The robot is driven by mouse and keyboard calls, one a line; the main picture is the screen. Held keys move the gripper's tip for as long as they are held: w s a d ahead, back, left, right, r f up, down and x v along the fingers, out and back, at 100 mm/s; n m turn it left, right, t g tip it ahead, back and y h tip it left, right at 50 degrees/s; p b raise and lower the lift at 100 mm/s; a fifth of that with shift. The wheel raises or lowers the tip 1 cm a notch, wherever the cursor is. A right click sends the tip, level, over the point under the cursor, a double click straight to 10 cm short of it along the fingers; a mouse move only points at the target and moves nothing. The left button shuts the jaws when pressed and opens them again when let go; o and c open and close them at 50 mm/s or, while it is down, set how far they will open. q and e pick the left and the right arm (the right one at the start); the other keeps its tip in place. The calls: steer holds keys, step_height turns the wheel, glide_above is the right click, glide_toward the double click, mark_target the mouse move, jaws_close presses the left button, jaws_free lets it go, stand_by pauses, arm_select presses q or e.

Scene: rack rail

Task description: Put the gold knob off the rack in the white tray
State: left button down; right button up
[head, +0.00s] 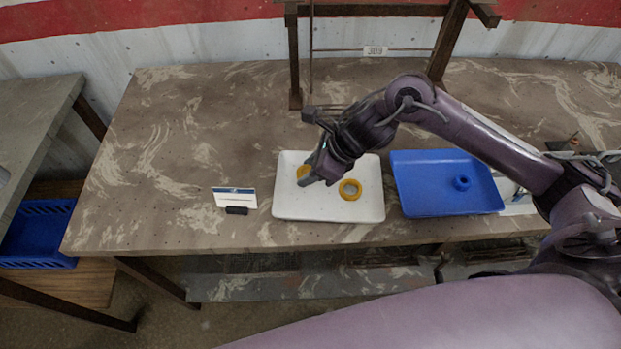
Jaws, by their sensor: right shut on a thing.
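The white tray (285,203) lies on the table in the middle of the head view. My right gripper (313,174) reaches down over its left half and is shut on a gold knob (301,171). The gripper partly hides this knob, and I cannot tell whether it touches the tray floor. A second gold knob (350,190), ring-shaped from above, sits in the right half of the tray, apart from the gripper. The rack (295,62) stands at the back of the table, with a thin rail and a small label. My left gripper is not in view.
A blue tray (415,207) holding a blue ring-shaped knob (462,183) lies right of the white tray, under my right arm. A small card (235,197) with a black holder stands left of the white tray. The table's left part is clear. A blue basket (40,228) sits far left.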

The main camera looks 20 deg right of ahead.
mark_target(310, 191)
step_height(310, 191, down, 4)
steer(key=shift+f, duration=0.35)
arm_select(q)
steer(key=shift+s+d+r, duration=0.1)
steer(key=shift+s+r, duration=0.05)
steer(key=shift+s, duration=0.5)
arm_select(e)
steer(key=shift+f, duration=0.15)
steer(key=o, duration=1)
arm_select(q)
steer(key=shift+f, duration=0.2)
